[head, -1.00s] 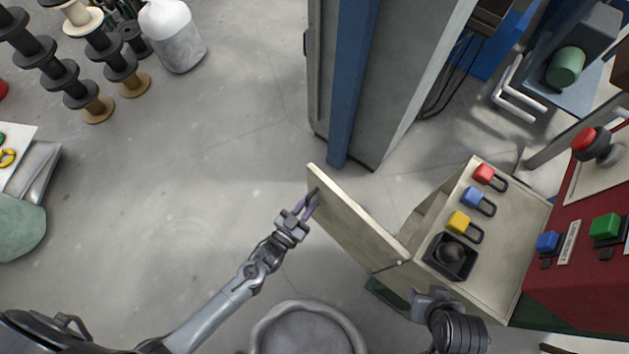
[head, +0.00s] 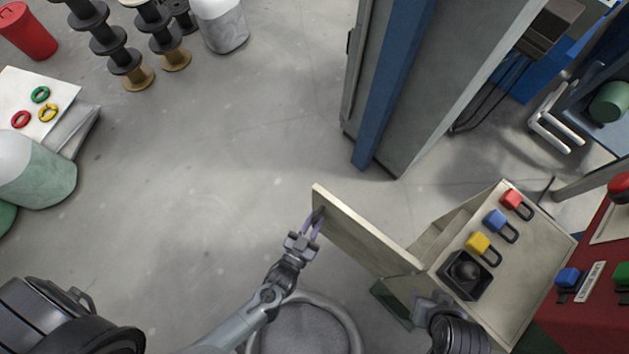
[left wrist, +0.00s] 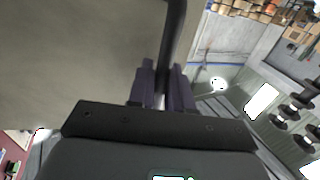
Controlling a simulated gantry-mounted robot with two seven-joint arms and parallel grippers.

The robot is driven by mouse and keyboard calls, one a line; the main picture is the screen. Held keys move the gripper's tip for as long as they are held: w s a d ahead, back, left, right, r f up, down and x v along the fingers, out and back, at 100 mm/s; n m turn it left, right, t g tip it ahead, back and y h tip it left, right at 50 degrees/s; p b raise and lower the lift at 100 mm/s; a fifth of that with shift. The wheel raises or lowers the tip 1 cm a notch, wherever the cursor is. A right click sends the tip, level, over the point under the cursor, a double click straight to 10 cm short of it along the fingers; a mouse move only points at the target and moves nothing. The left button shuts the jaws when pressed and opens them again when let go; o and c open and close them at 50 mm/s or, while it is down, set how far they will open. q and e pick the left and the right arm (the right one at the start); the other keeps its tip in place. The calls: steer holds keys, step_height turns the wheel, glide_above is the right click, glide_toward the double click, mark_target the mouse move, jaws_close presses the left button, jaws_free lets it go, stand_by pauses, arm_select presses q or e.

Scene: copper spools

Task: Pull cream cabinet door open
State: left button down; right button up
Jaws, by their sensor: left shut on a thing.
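The cream cabinet (head: 526,268) stands at the lower right of the head view. Its door (head: 352,237) stands wide open, swung out to the left, with a gap showing behind it. My left gripper (head: 313,226), with purple fingers, is at the door's outer face near its free edge. It is shut on the dark door handle (left wrist: 174,45), a bar between the fingers in the left wrist view, where the door (left wrist: 80,50) fills the upper left. My right gripper (head: 428,306) is low beside the cabinet's front near the hinge side; its fingers are not clear.
Red, blue and yellow padlocks (head: 479,243) and a black box (head: 464,274) are on the cabinet top. A grey cabinet with a blue post (head: 395,80) stands behind the door. A round grey container (head: 303,327) is below my left arm.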

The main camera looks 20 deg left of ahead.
arm_select(q)
steer(key=c, duration=1.2)
jaws_free()
steer(key=shift+c, duration=0.2)
steer(key=s, duration=1)
steer(key=shift+s+a, duration=0.3)
steer(key=shift+s, duration=0.1)
